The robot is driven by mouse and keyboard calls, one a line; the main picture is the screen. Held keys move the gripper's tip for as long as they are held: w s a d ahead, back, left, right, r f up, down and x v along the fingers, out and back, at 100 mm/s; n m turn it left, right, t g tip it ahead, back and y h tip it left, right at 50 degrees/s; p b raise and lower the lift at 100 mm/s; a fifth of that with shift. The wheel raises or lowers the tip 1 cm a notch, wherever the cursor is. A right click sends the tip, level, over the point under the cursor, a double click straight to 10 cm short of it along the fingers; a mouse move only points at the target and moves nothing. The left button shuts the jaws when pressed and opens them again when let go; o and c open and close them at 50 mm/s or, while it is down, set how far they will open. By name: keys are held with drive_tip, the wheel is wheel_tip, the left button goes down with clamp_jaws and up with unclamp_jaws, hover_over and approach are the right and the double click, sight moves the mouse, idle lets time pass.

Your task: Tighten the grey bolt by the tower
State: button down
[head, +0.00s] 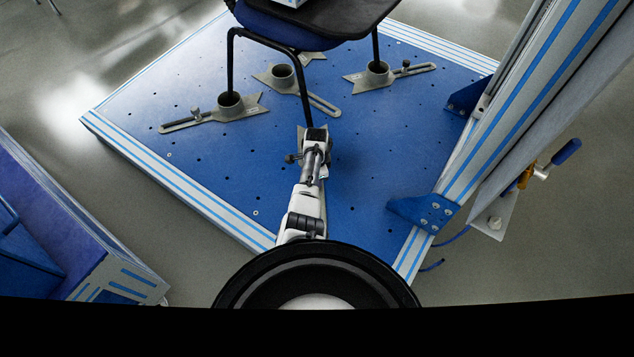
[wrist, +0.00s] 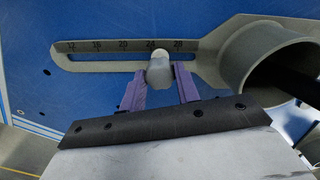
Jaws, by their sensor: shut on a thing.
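In the wrist view, the grey bolt (wrist: 159,72) stands in the slot of a grey bracket (wrist: 215,55), near the 24 mark of its scale. The two purple fingers of my gripper (wrist: 161,80) are on either side of the bolt, shut on it. In the head view my gripper (head: 316,140) is low over the blue plate near the front chair leg, and its fingers are hidden. The tower (head: 540,95), a silver column with blue stripes, rises at the right.
The bracket's round cup (wrist: 262,58) is close to the right finger, with a dark leg in it. The chair (head: 290,32) stands over the plate (head: 225,150). Other brackets (head: 228,104) lie around it. A blue foot bracket (head: 425,212) is at the tower's base. Plate space left of my arm is clear.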

drive_tip(key=m, duration=0.4)
drive_tip(key=c, duration=1)
unclamp_jaws()
drive_tip(key=shift+c, duration=0.2)
drive_tip(key=shift+r, duration=0.1)
wheel_tip(320, 180, up, 14)
drive_tip(key=p, duration=0.4)
drive_tip(key=shift+p, duration=0.3)
